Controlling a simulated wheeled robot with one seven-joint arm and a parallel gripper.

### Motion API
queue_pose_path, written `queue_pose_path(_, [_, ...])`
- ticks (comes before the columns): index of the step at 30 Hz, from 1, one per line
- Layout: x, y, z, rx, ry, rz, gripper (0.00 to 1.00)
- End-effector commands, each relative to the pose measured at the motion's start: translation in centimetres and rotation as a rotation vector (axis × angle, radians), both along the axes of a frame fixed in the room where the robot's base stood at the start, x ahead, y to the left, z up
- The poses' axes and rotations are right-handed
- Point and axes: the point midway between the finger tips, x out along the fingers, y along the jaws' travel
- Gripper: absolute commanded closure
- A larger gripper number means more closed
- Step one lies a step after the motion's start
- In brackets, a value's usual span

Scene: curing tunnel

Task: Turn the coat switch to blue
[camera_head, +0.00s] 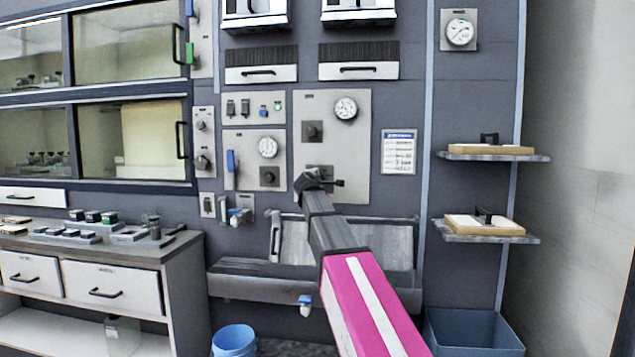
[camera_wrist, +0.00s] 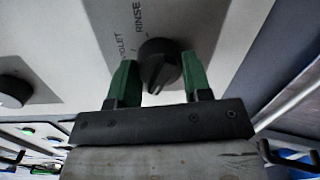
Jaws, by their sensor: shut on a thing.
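A round dark knob (camera_wrist: 160,65) on a light grey panel shows in the wrist view, with the word RINSE and a partly hidden word ending in OLET printed beside it. I take it for the coat switch. My gripper (camera_wrist: 161,83) has a green finger on each side of the knob and is shut on it. No blue label is readable, and I cannot tell which mark the knob points to. In the head view, my gripper (camera_head: 320,183) is at the lower part of the light grey panel (camera_head: 360,150) and hides most of the knob there.
The panel also carries an upper dark knob (camera_head: 312,131) and a round gauge (camera_head: 346,108). A metal trough (camera_head: 235,285) runs below. Two small shelves (camera_head: 490,232) stand out at the right. A counter with drawers (camera_head: 110,285) is at the left; bins stand on the floor.

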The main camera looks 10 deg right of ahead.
Motion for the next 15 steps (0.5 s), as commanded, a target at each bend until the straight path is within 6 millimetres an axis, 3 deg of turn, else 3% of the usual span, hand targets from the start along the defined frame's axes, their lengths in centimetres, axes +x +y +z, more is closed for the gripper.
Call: queue_pose_path(15, [0.00,0.06,-0.09,-0.035,0.013,0.000,0.79])
